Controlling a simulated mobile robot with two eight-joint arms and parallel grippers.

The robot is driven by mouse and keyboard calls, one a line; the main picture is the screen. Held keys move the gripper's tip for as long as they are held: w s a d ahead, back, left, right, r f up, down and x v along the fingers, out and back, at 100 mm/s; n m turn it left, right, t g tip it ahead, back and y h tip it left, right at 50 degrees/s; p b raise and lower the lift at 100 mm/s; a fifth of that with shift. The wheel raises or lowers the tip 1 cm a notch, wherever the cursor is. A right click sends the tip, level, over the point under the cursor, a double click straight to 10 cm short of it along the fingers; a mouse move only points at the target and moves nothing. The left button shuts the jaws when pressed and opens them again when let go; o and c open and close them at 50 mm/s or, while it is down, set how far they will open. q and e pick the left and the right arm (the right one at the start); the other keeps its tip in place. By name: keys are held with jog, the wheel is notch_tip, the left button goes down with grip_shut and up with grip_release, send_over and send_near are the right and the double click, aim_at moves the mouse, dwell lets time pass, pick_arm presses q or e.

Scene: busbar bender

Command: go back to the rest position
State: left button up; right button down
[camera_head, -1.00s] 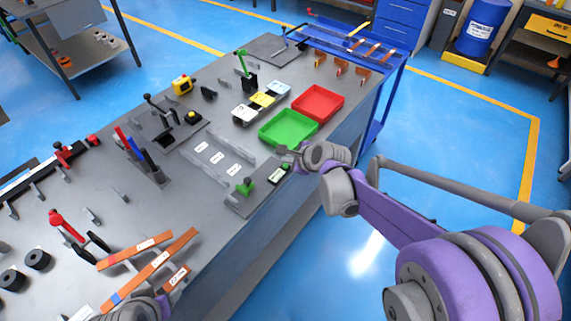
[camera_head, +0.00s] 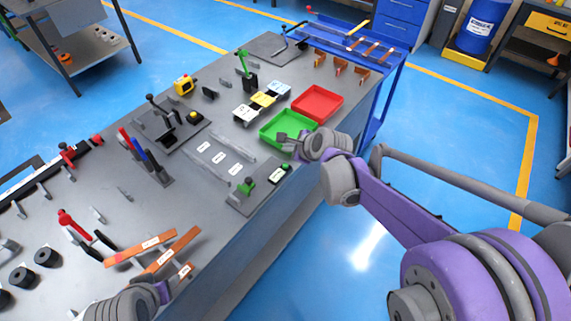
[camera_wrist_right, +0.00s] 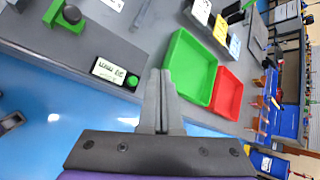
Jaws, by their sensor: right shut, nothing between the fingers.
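My right gripper (camera_head: 284,138) is shut and empty above the front edge of the workbench, overlapping the near corner of the green tray (camera_head: 268,136) in the head view. In the right wrist view its closed fingers (camera_wrist_right: 160,76) point toward the bench. The green tray (camera_wrist_right: 176,68) is just right of them, and a small labelled box with a green button (camera_wrist_right: 112,71) is to their left. My left arm's grey wrist shows at the bottom left of the head view, near the crossed copper bars (camera_head: 140,248); its fingers are not visible.
The grey workbench (camera_head: 105,195) carries a red tray (camera_head: 318,104), a green clamp fixture (camera_head: 246,188), red-handled pliers (camera_head: 72,224) and black rollers (camera_head: 46,257). A blue rack (camera_head: 384,95) stands at the far end. Blue floor right of the bench is open.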

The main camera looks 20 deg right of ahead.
dwell(0.4)
jog(key=s+a+f+n+g+h, duration=0.1)
jog(key=s+a+n, duration=0.1)
jog(key=s+n, duration=1)
jog(key=s+a+f+n+g+h, duration=0.1)
jog(key=s+a+n+g, duration=0.1)
jog(key=s+n, duration=1)
jog(key=shift+s+f, duration=0.2)
jog(key=shift+s, duration=0.35)
